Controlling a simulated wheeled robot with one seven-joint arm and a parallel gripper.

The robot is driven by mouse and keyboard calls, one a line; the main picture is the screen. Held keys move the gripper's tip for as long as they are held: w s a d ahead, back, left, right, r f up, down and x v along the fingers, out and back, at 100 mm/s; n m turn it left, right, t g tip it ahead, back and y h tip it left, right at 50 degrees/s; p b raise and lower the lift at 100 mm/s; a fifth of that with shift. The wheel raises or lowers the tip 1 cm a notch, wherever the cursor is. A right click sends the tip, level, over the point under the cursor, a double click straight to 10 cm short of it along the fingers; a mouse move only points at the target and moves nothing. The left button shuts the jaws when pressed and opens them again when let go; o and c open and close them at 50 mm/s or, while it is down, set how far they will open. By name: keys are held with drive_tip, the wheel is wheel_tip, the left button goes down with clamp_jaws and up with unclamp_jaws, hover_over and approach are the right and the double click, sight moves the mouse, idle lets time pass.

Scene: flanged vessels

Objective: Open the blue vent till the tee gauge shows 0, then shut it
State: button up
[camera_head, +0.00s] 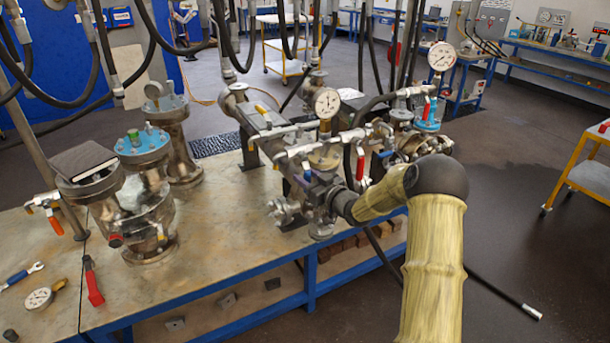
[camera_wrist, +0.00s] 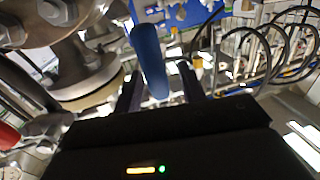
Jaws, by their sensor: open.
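In the wrist view, a blue handle (camera_wrist: 150,58), which looks like the blue vent's lever, stands between the two dark fingers of my gripper (camera_wrist: 159,72). My gripper is open, with a gap visible at the right finger; I cannot tell whether the left finger touches the handle. In the head view, my forearm ends at the piping on the bench and the fingers are hidden. A round white gauge (camera_head: 327,102) stands over the middle piping, and another gauge (camera_head: 441,57) stands to the right. I cannot tell which is the tee gauge, and the needles are too small to read.
Glass and steel flanged vessels (camera_head: 148,205) stand on the bench (camera_head: 215,265) at left. A loose gauge (camera_head: 39,299) and red-handled tool (camera_head: 93,283) lie at front left. Hoses hang overhead.

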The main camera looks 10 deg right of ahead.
drive_tip(key=shift+w+a+f, duration=0.1)
drive_tip(key=shift+w, duration=0.1)
drive_tip(key=c, duration=0.4)
drive_tip(key=shift+d, duration=0.2)
clamp_jaws()
drive_tip(key=shift+s+a, duration=0.1)
drive_tip(key=shift+a, duration=0.05)
